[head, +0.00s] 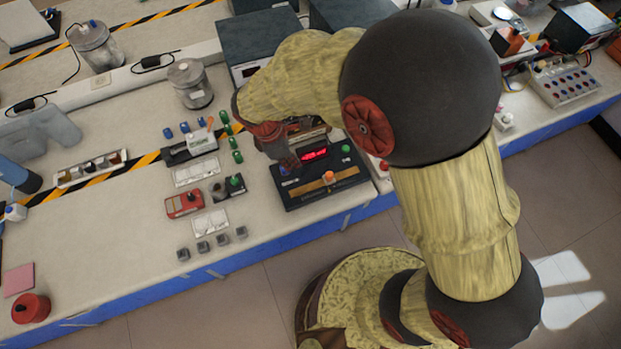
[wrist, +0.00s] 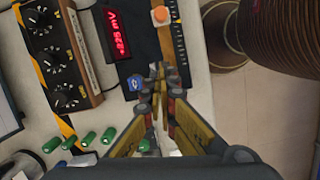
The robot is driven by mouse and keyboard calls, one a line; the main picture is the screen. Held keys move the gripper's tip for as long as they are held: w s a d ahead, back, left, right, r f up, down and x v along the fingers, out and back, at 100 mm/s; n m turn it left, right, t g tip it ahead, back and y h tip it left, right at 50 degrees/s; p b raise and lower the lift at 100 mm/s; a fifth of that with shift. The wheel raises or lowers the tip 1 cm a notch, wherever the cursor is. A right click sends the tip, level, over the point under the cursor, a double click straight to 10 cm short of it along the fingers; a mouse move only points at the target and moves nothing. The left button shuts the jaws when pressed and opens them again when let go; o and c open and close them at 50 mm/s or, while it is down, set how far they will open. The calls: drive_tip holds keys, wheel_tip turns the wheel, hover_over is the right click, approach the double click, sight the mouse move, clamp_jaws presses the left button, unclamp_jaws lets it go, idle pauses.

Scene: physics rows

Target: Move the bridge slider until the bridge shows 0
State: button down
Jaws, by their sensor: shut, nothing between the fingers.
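The bridge is a dark flat box (head: 350,178) on the bench, with a lit red display (head: 314,154). In the wrist view the display (wrist: 117,33) seems to read 225 mV, with a plus sign in front. The slider is an orange knob (head: 328,177) on a wooden strip with a scale beside it; it also shows at the top of the wrist view (wrist: 160,15). My gripper (wrist: 160,72) is shut and empty, its tips over the bridge near a blue terminal (wrist: 134,82), apart from the knob. In the head view my arm partly hides the bridge's back left.
A box with several black dials (wrist: 50,45) stands beside the bridge. Several green pieces (head: 237,157), a red box (head: 184,203) and small grey blocks (head: 203,247) lie to the left. The bench's blue front edge (head: 365,210) is close to the bridge.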

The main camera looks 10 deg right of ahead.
sight(329, 177)
drive_tip(key=b+x, duration=0.2)
drive_tip(key=x, duration=0.8)
drive_tip(key=shift+s+f, duration=0.1)
drive_tip(key=d+b, duration=0.1)
drive_tip(key=d, duration=0.2)
drive_tip(key=shift+w+d, duration=0.2)
drive_tip(key=shift+w, duration=0.05)
drive_tip(key=shift+w+d, duration=0.1)
drive_tip(key=shift+d, duration=0.25)
drive_tip(key=shift+d+p, duration=0.35)
drive_tip(key=shift+p, duration=0.15)
drive_tip(key=shift+d, duration=0.15)
